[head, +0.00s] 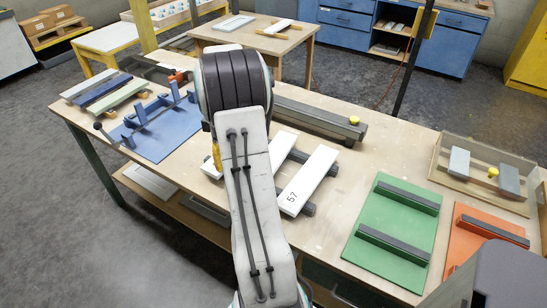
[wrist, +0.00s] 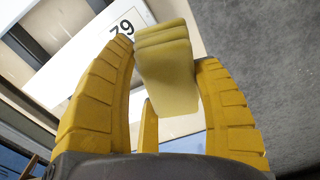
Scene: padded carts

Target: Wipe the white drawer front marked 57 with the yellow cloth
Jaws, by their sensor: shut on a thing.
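The white drawer front marked 57 (head: 308,178) lies tilted in the picture across dark bars on the wooden table, just right of my arm in the head view. In the head view my arm hides nearly all of the gripper and the cloth.
A second white front (head: 283,147) lies beside 57, partly behind my arm. A green board with dark bars (head: 392,230) and an orange one (head: 473,247) lie to the right. A blue fixture (head: 158,125) stands left. A clear-sided box (head: 483,178) sits at the right back.

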